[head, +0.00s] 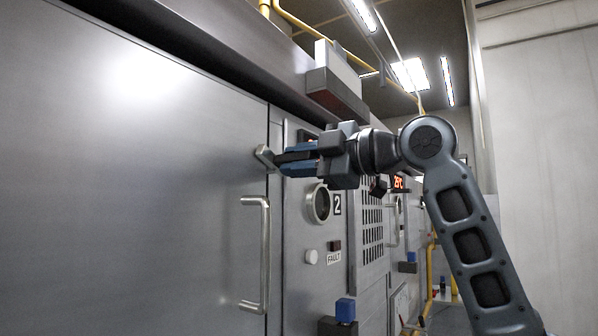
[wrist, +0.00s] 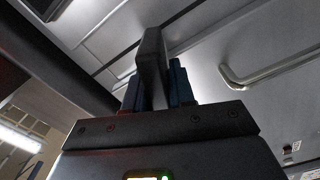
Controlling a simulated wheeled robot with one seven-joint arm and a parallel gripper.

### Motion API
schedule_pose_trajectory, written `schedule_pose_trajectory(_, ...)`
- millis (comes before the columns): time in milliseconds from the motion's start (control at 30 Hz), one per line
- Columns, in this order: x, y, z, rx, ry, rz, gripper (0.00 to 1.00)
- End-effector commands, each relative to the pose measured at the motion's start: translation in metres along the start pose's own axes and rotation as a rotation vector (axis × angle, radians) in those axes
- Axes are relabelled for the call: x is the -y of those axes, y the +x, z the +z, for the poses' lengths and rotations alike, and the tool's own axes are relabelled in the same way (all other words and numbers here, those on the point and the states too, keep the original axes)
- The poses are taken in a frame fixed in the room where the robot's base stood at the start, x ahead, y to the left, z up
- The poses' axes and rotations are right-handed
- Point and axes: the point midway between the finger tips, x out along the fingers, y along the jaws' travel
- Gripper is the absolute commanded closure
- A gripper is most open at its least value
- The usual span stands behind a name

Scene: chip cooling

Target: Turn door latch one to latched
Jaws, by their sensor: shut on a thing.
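The door latch (head: 265,158) is a small grey metal lever at the right edge of the large grey door (head: 140,190), above the door's handle. Its visible end is tilted in the head view. My gripper (head: 280,158), with blue fingers, reaches it from the right and is shut on it. In the wrist view the latch (wrist: 151,55) stands as a dark grey bar between the two blue fingers (wrist: 158,92). The fingers hide part of the latch and its pivot. I see no number on this latch.
A long vertical bar handle (head: 265,255) is on the door below the latch; it also shows in the wrist view (wrist: 270,72). Right of the door are a round window (head: 319,204), a FAULT label (head: 334,257) and a blue block (head: 345,310). A box (head: 335,88) juts out above.

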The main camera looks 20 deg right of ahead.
Motion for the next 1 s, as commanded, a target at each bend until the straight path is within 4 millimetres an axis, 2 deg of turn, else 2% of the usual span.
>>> schedule_pose_trajectory(233, 0.0060, -0.0003, 0.0012, 0.000, -0.202, -0.003, 1.00)
schedule_pose_trajectory(500, 0.0073, -0.0002, 0.0018, 0.000, -0.345, -0.003, 1.00)
schedule_pose_trajectory(1000, 0.0079, 0.0001, 0.0014, -0.001, -0.414, -0.005, 1.00)
